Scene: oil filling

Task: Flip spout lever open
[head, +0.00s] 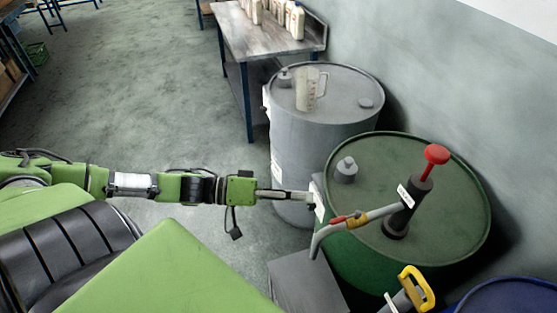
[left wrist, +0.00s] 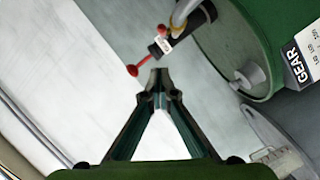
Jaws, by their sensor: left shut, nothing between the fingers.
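A hand pump (head: 408,205) with a red knob (head: 436,153) stands on the green drum (head: 455,218). Its grey spout (head: 317,243) reaches left and bends down over the drum's edge. A small red and yellow lever (head: 345,220) lies along the spout. My left gripper (head: 312,198) is shut and empty, a little above and left of the lever in the head view, apparently apart from it. In the left wrist view, the fingertips (left wrist: 160,82) are together. My right gripper is not in view.
A grey drum (head: 325,125) with a clear measuring jug (head: 309,90) on top stands behind. A grey box (head: 305,285) is below the spout. A yellow handle (head: 416,287) and a blue drum (head: 510,297) are at the lower right. A workbench (head: 262,38) stands farther back.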

